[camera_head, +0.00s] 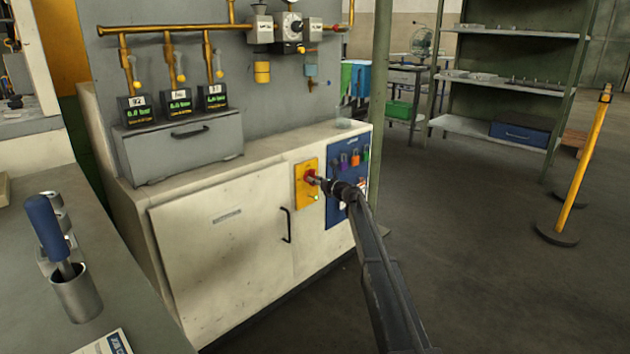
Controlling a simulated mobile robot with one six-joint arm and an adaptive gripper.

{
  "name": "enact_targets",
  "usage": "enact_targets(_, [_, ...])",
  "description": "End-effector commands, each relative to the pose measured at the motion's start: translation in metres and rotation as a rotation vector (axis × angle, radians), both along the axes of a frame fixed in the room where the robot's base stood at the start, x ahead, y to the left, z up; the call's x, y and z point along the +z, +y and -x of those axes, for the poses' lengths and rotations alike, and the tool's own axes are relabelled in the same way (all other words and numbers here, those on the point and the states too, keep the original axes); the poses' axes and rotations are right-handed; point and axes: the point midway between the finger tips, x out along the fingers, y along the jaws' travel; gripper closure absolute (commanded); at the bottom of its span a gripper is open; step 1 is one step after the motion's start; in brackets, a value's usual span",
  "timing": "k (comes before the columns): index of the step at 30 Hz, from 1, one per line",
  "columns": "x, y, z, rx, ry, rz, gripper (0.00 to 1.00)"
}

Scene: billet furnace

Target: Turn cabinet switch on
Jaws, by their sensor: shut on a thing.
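The cabinet (205,225) is a worn white unit with a black door handle. On its front, to the right of that handle, is a yellow switch plate (299,194) with a red rotary switch (310,175). My gripper (316,181) is at the red switch, reached from the right by my dark arm. It is shut on the switch knob, and its fingertips hide part of it. The knob's exact angle is too small to read.
A blue board (335,212) with coloured padlocks hangs right of the switch, behind my arm. A grey case (185,145) with several gauges stands on the cabinet. A yellow post (582,165) stands at right. The floor between is clear.

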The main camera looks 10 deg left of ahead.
Motion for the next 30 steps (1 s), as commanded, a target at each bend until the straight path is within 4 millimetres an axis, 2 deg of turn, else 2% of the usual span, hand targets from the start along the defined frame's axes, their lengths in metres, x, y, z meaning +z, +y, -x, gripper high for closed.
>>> enact_targets(2, [0.001,0.003,-0.002,0.001,0.001,-0.003,1.0])
enact_targets(3, [0.001,0.003,-0.002,0.001,0.001,-0.003,0.71])
enact_targets(5, [0.001,0.002,-0.002,0.001,0.001,-0.003,0.54])
enact_targets(6, [0.001,0.002,-0.002,0.001,0.001,-0.002,0.42])
enact_targets(22, [0.0,-0.003,0.002,0.0,0.0,0.0,0.4])
enact_targets(30, [0.0,-0.023,0.019,-0.002,0.0,0.0,0.4])
